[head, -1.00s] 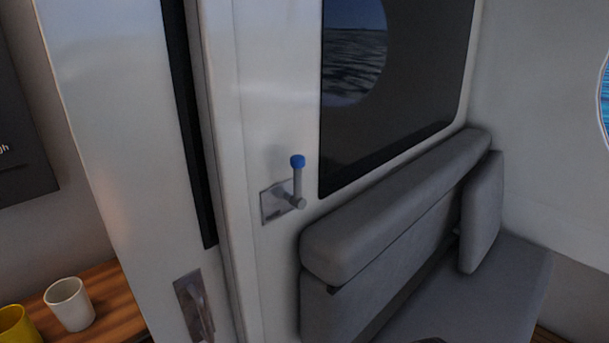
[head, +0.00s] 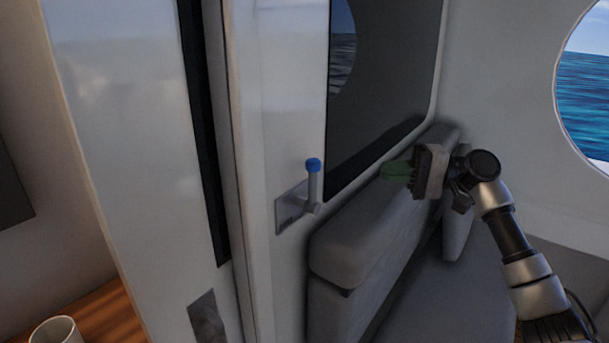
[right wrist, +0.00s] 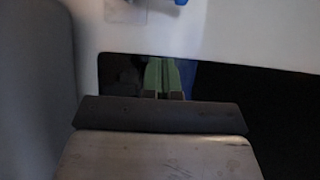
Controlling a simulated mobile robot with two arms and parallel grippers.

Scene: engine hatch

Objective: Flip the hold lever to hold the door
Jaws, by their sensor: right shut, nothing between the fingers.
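The hold lever (head: 314,187) is a grey metal arm with a blue knob on top, standing upright from a square metal plate (head: 289,207) on the white wall panel. My right gripper (head: 384,171) is in the head view to the right of the lever, above the grey seat back, and apart from the lever. Its green fingers are together and empty. In the right wrist view the fingers (right wrist: 161,77) point at the dark panel, and part of the blue knob (right wrist: 180,2) shows at the top edge. The door (head: 140,170) is a white panel at the left with a metal handle plate (head: 207,318).
A grey cushioned seat (head: 350,250) stands under the dark window panel (head: 385,75). A white cup (head: 57,332) is on a wooden surface (head: 110,312) at the lower left. A round window (head: 588,85) is at the right. The space before the lever is clear.

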